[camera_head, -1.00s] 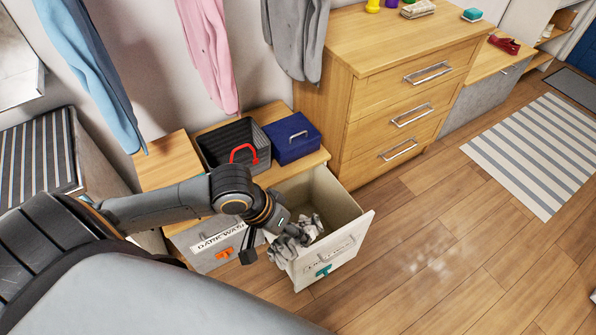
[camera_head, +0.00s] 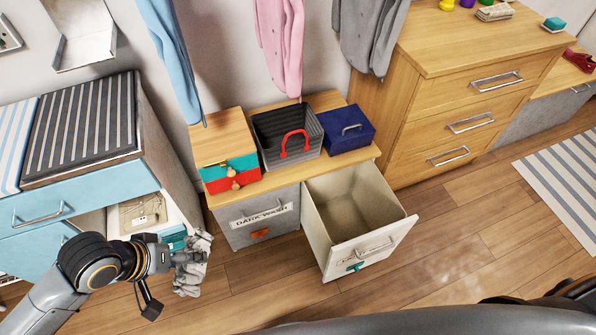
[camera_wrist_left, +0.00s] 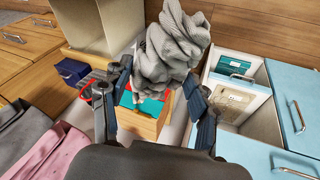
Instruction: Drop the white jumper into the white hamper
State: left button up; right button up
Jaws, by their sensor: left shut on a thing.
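A crumpled pale grey-white cloth (camera_head: 193,270), which looks like the white jumper, hangs bunched from my left gripper (camera_head: 187,257). The left wrist view shows the cloth (camera_wrist_left: 172,48) between the two fingers of the left gripper (camera_wrist_left: 158,88), which is shut on it. The white hamper (camera_head: 372,252) is a tilted-out bin with a handle and a teal tag; its open inside looks empty. My left gripper is well to the left of the hamper, in front of the blue drawer unit. The hamper's open top also shows in the left wrist view (camera_wrist_left: 97,25). My right gripper is not seen.
A dark-wash bin (camera_head: 262,215) stands left of the hamper. Above are a red-handled basket (camera_head: 270,135), a blue box (camera_head: 340,128) and a teal-red box (camera_head: 228,175). A blue drawer unit (camera_head: 90,190) has an open drawer close to my left gripper. The front floor is clear.

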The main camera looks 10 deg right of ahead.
aim_at(333, 215)
jog(key=i+l+u, duration=0.1)
jog(key=l+u, duration=0.25)
jog(key=l, duration=0.15)
jog(key=l+u, duration=0.75)
jog(key=l, duration=0.3)
jog(key=k+l, duration=0.1)
jog(key=l, duration=0.5)
jog(key=k+l, duration=0.1)
jog(key=l, duration=0.45)
jog(key=k+l, duration=0.1)
jog(key=l, duration=0.5)
jog(key=k+l, duration=0.1)
jog(key=l, duration=0.5)
jog(key=k+l, duration=0.1)
jog(key=l, duration=0.45)
